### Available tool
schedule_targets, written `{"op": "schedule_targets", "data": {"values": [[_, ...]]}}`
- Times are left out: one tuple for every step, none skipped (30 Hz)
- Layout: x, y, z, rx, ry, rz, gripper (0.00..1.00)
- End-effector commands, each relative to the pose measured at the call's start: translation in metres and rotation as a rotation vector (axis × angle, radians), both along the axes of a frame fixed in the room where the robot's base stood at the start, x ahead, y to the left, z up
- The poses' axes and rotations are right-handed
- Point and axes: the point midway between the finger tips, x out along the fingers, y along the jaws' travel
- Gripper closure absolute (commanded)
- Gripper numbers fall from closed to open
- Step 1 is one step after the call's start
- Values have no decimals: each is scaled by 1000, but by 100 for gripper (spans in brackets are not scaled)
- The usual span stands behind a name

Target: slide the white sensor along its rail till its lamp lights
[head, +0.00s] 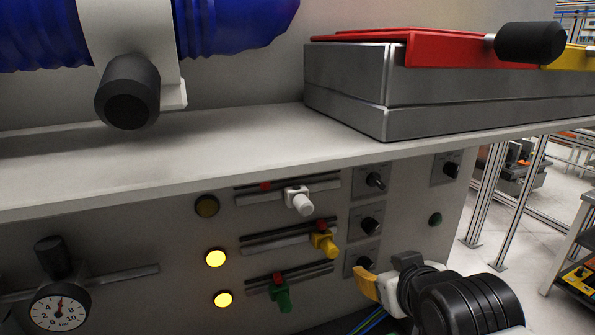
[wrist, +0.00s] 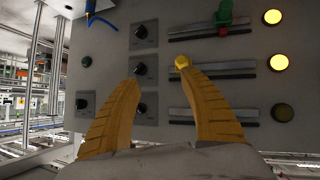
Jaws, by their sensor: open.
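The white sensor (head: 302,202) sits on the top rail (head: 322,184) of the panel, right of a red mark (head: 265,187). The lamp (head: 207,206) at the left of that rail is dark, and it is also dark in the wrist view (wrist: 282,112). My gripper (head: 372,275) is open and empty, below and right of the white sensor, apart from it. In the wrist view its two fingers (wrist: 160,78) spread before the panel. There the white sensor does not show, probably behind the right finger.
Below are a yellow sensor (head: 325,243) and a green sensor (head: 281,295) on their own rails, beside lit lamps (head: 216,258). Knobs (head: 371,225) stand right of the rails. A shelf (head: 220,155) juts out above them. A gauge (head: 60,307) is at the lower left.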

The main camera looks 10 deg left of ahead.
Motion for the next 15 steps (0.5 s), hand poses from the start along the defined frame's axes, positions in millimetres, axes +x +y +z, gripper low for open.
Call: {"op": "schedule_targets", "data": {"values": [[9, 34, 39, -2, -54, 71, 49], [14, 51, 52, -2, -88, 105, 49], [17, 72, 67, -2, -125, 147, 49], [19, 85, 76, 0, -151, 172, 49], [21, 96, 84, 1, -172, 194, 49], [21, 107, 90, 2, -193, 216, 49], [23, 113, 94, 3, -206, 227, 49], [23, 118, 95, 3, -214, 236, 49], [25, 122, 95, 4, -221, 242, 49], [27, 124, 95, 4, -223, 244, 49], [29, 126, 93, 5, -224, 244, 49], [33, 127, 90, 4, -224, 244, 49], [36, 129, 88, 5, -223, 243, 49], [40, 131, 85, 5, -223, 243, 49], [46, 134, 82, 4, -222, 243, 49]]}}
